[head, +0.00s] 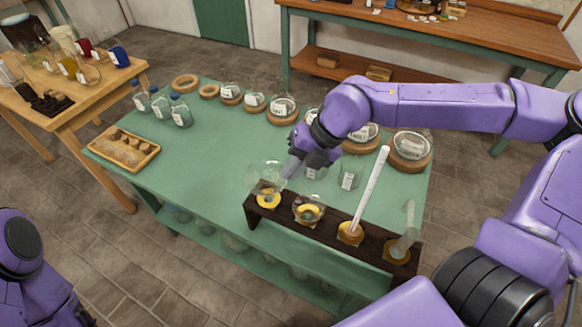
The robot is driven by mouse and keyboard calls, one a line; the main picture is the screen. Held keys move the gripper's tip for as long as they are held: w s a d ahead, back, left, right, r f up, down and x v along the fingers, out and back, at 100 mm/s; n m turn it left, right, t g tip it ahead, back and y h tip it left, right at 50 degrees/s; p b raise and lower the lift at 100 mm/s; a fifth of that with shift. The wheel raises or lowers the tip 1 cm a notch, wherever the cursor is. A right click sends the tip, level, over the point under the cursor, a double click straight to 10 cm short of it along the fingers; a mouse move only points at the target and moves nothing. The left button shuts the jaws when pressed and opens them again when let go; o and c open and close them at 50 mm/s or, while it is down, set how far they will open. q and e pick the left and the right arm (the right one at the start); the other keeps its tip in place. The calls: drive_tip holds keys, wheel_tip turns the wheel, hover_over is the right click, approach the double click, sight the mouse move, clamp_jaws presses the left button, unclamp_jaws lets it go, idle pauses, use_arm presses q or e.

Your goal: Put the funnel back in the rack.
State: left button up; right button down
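The dark wooden rack (328,234) stands along the near right edge of the green table, with several yellow-ringed slots. A clear glass piece with a wide round top, apparently the funnel (262,176), is at the leftmost slot. Whether it is seated or just above the slot is hard to tell. My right gripper (291,168) points down at the right side of this glass, its fingertips at or very near the rim. Whether its fingers are closed on the glass is unclear. My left arm shows at the lower left edge; its gripper is out of view.
A white rod (371,193) stands tilted in the rack's third slot; a clear glass piece (405,238) leans in the rightmost. Labelled jars (410,147) and small beakers (349,175) stand behind. Bottles (180,112) and a wooden tray (124,148) are left. The table's middle is clear.

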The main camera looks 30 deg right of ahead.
drive_tip(key=shift+f+b, duration=0.7)
drive_tip(key=shift+f, duration=0.85)
idle(2.5)
drive_tip(key=c, duration=1.2)
unclamp_jaws()
drive_tip(key=shift+c, duration=0.2)
drive_tip(key=shift+r, duration=0.1)
wheel_tip(320, 180, up, 7)
drive_tip(key=p, duration=0.7)
